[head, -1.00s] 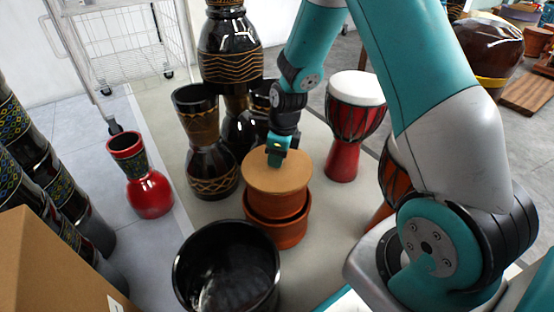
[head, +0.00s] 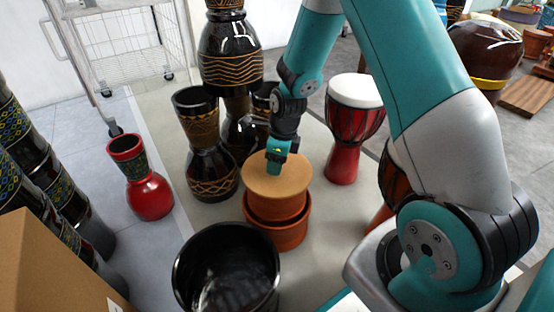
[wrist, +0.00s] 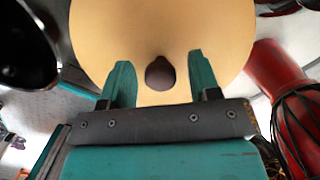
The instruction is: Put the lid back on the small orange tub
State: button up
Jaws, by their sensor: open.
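A round tan lid (head: 278,180) lies level on top of an orange-brown tub (head: 275,206), which stands in a wider orange-brown base (head: 288,240). No gap shows between lid and tub from here. In the wrist view the tan lid (wrist: 160,25) fills the top middle, with a dark brown knob (wrist: 160,73) on it. My gripper (head: 276,168) is over the far half of the lid. In the wrist view my gripper (wrist: 160,68) is open, its teal fingers on either side of the knob, with gaps on both sides. The head view hides the knob.
A large black open drum (head: 228,270) stands in front of the tub. Black goblet drums (head: 207,150) stand behind left, a red drum (head: 148,185) further left, a white-topped red drum (head: 350,125) behind right. A cardboard box (head: 50,265) is at front left.

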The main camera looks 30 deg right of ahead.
aim_at(283, 170)
notch_tip(283, 170, up, 13)
jog(key=s+d+p, duration=0.1)
jog(key=p, duration=0.6)
jog(key=s+a+r+n, duration=0.3)
jog(key=a+r+n, duration=0.2)
jog(key=n, duration=0.2)
jog(key=s+a+r+n+y, duration=0.1)
jog(key=s+a+r+n, duration=0.3)
jog(key=n, duration=0.5)
jog(key=s+a+r+n+y, duration=0.1)
jog(key=s+a+r+n, duration=0.3)
jog(key=s+n, duration=0.5)
jog(key=s+a+r+n+g+y, duration=0.1)
jog(key=s+a+r+n, duration=0.3)
jog(key=n, duration=0.5)
jog(key=s+a, duration=0.1)
jog(key=s, duration=0.1)
jog(key=shift+s+a+r, duration=0.15)
jog(key=shift+s+r, duration=0.2)
jog(key=shift+s, duration=0.05)
notch_tip(283, 170, up, 48)
jog(key=p, duration=4.7)
jog(key=shift+f+p, duration=0.15)
jog(key=shift+p, duration=0.2)
